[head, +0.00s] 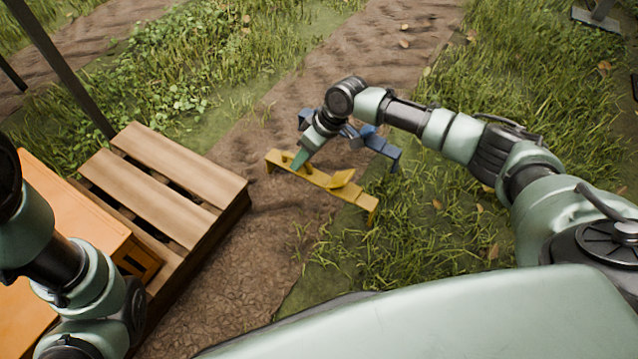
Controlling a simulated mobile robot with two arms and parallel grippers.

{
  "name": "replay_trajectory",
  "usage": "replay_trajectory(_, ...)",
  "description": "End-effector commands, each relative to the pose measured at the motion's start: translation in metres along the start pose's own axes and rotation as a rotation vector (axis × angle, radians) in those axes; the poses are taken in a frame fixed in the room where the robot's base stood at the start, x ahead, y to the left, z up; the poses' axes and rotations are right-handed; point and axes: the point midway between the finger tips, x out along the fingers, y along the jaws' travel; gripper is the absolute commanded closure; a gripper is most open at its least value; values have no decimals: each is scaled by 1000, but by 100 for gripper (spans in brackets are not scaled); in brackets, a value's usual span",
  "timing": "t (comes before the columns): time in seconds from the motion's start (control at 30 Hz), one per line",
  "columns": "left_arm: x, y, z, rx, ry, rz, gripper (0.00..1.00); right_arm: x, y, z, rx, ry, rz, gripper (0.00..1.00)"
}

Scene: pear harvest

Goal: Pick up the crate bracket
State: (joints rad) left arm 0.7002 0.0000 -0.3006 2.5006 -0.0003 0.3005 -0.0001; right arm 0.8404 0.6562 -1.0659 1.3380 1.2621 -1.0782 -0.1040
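A yellow bracket (318,179), a long bar with bent-down ends and a raised tab, is on the ground at the edge of the dirt path and grass. A similar blue bracket (381,148) is just behind it, partly hidden by my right arm. I cannot tell which one is the crate bracket. My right gripper (301,159) points down at the left part of the yellow bracket, its green tip over or against the bar. Whether its fingers are open or closed on the bar is hidden. My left arm shows at the left edge, but its gripper is out of view.
A wooden pallet (166,192) stands left of the path, with an orange crate (85,215) beside or on it. A dark post (62,62) rises behind the pallet. Grass lies right of the brackets. The dirt path between pallet and brackets is clear.

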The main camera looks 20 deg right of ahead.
Motion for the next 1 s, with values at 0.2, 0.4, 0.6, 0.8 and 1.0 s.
replay_trajectory(0.2,2,0,0,0,0,0,30,-2,0,-1,0,1,0,85)
replay_trajectory(0.4,2,0,0,0,0,0,30,-1,0,0,0,0,0,100)
replay_trajectory(0.6,2,0,1,0,0,0,30,-1,0,0,0,0,0,100)
replay_trajectory(0.8,1,0,1,0,0,0,30,-1,0,0,0,0,0,100)
replay_trajectory(1.0,1,0,1,0,-1,0,30,-1,0,0,0,0,0,100)
